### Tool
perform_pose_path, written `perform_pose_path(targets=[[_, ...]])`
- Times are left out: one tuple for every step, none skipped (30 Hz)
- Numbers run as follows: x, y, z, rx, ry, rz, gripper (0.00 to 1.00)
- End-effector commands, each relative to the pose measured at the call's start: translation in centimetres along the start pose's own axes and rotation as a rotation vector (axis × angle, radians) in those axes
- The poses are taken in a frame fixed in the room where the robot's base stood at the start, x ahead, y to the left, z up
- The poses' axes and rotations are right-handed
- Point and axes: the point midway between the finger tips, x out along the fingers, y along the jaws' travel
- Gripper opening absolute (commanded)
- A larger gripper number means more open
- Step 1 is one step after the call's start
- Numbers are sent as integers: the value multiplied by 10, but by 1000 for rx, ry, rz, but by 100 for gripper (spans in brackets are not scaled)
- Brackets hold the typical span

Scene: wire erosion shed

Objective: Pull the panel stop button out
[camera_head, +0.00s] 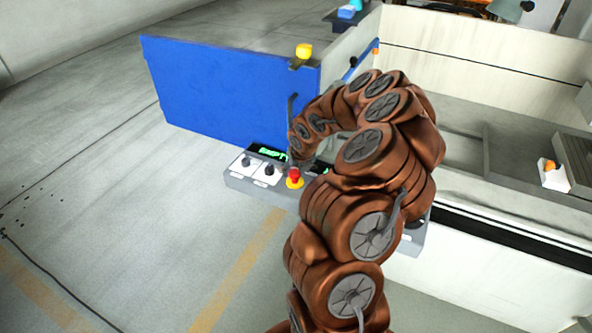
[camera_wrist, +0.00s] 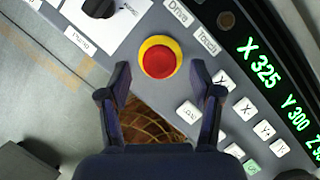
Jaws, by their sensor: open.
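The panel stop button (camera_wrist: 160,62) is a round red cap on a yellow ring, seen nearly face on in the wrist view. In the head view the red stop button (camera_head: 294,174) stands on its yellow base at the front edge of the control panel (camera_head: 235,182). My gripper (camera_wrist: 160,76) is open and empty in the wrist view, its two dark fingers pointing toward the button from either side of its lower edge. I cannot tell how far the fingertips are from the cap. In the head view my arm hides the gripper and the right part of the panel.
Black knobs on white plates (camera_head: 243,163) lie left of the button. Keys (camera_wrist: 245,108) and a green digital readout (camera_wrist: 275,88) lie to its right. A blue panel (camera_head: 230,100) stands upright behind. A yellow knob (camera_head: 304,50) tops it.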

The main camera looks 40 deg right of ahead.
Motion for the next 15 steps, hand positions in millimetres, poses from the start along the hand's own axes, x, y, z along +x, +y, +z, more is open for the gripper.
perform_pose_path(targets=[[-6, 1, 1, 0, -4, 2, 64], [-9, 1, 2, -1, -5, 2, 64], [-14, 1, 2, -1, -6, 2, 64], [-17, 1, 2, -1, -6, 1, 64], [-21, 0, 2, -1, -6, 1, 64], [-25, 0, 2, 0, -5, 1, 64], [-28, 0, 2, 0, -5, 1, 64], [-31, 0, 2, 0, -5, 2, 64], [-35, 1, 2, -1, -6, 2, 64], [-38, 1, 2, -2, -6, 2, 64], [-41, 0, 2, -2, -6, 1, 64], [-46, 0, 2, -1, -6, 0, 64], [-49, 0, 2, -1, -6, 0, 64], [-52, 0, 2, 0, -6, 1, 64], [-56, 1, 2, 0, -6, 2, 64]])
